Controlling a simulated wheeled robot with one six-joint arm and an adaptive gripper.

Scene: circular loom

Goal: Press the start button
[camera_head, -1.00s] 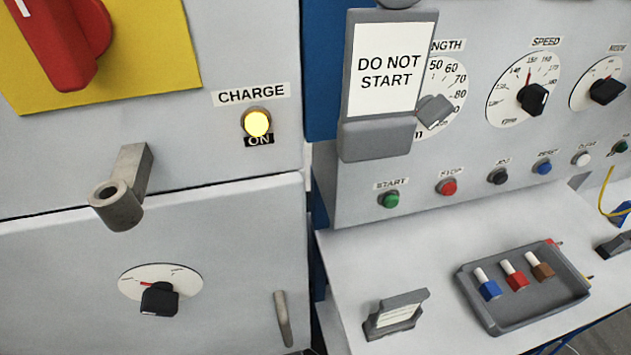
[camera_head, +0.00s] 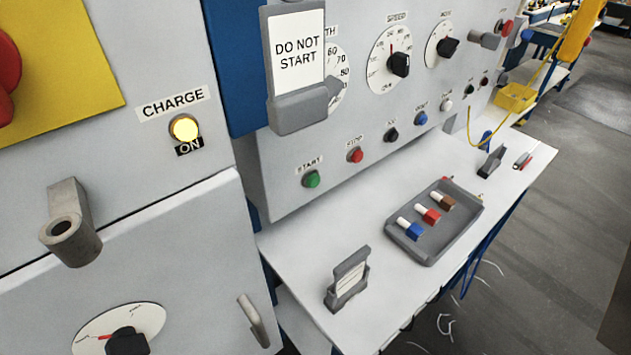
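The green start button (camera_head: 312,179) sits on the lower part of the grey control panel, under a label reading START. A grey holder with a white sign (camera_head: 298,50) reading DO NOT START hangs above it and covers part of a dial. The sign is apart from the button, and the button's face is uncovered. A red stop button (camera_head: 355,155) is to its right. My gripper is not in view.
A white shelf (camera_head: 300,250) juts out below the panel. It bears a grey tray (camera_head: 425,247) with blue, red and brown pieces, and a small card stand (camera_head: 349,279). A lit yellow CHARGE lamp (camera_head: 184,129) is at left. Open floor (camera_head: 560,190) lies at right.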

